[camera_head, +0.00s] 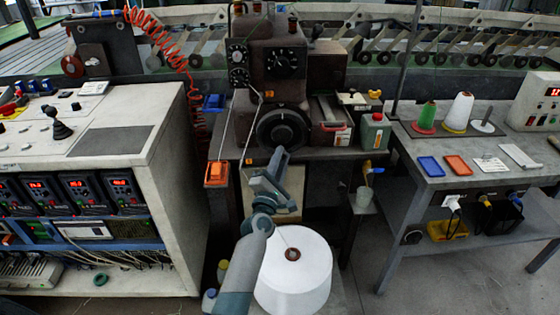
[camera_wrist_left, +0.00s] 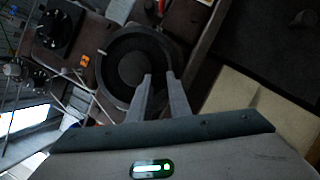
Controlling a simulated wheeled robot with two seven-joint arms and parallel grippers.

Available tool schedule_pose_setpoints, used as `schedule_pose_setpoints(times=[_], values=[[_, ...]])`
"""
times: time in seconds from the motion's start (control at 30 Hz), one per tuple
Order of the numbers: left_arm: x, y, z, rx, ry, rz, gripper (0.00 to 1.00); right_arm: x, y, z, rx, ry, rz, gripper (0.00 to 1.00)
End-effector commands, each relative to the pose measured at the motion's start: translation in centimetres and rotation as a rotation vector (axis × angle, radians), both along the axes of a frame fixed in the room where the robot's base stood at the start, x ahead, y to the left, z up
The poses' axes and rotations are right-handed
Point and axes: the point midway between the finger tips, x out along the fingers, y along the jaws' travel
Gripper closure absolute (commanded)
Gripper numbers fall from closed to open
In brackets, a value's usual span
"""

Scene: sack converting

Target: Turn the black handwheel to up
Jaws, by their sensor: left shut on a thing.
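The black handwheel (camera_head: 283,130) is a dark round wheel with a thick rim and round hub, on the front of the brown machine in the middle of the head view. It also shows in the left wrist view (camera_wrist_left: 133,62). My left gripper (camera_head: 281,152) reaches up to the wheel's lower rim. In the left wrist view its two fingers (camera_wrist_left: 159,82) are close together at the rim and shut on it; the fingertips partly cover that part of the rim. My right gripper is in neither view.
A large white yarn cone (camera_head: 294,270) stands below, beside my left arm. An orange box (camera_head: 216,172) hangs at the left. Black dials (camera_head: 283,62) sit above the wheel.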

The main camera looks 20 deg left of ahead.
Motion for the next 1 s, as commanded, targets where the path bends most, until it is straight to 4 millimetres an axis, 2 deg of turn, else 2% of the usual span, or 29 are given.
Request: schedule_pose_setpoints(times=[0.27,0.3,0.37,0.77,1.0], values=[[0.0,-0.1,0.0,-0.001,0.002,-0.003,1.0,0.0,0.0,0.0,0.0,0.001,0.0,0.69],[0.0,-0.1,0.0,-0.001,0.001,-0.002,0.78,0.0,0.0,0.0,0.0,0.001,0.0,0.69],[0.0,-0.1,0.0,0.0,0.001,-0.002,0.64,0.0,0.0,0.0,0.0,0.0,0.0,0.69],[-0.2,-0.1,-0.1,0.0,0.001,-0.001,0.64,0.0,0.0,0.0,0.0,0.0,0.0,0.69],[-2.1,-0.3,-0.6,0.0,0.002,-0.001,0.64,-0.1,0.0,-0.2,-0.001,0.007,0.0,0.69]])
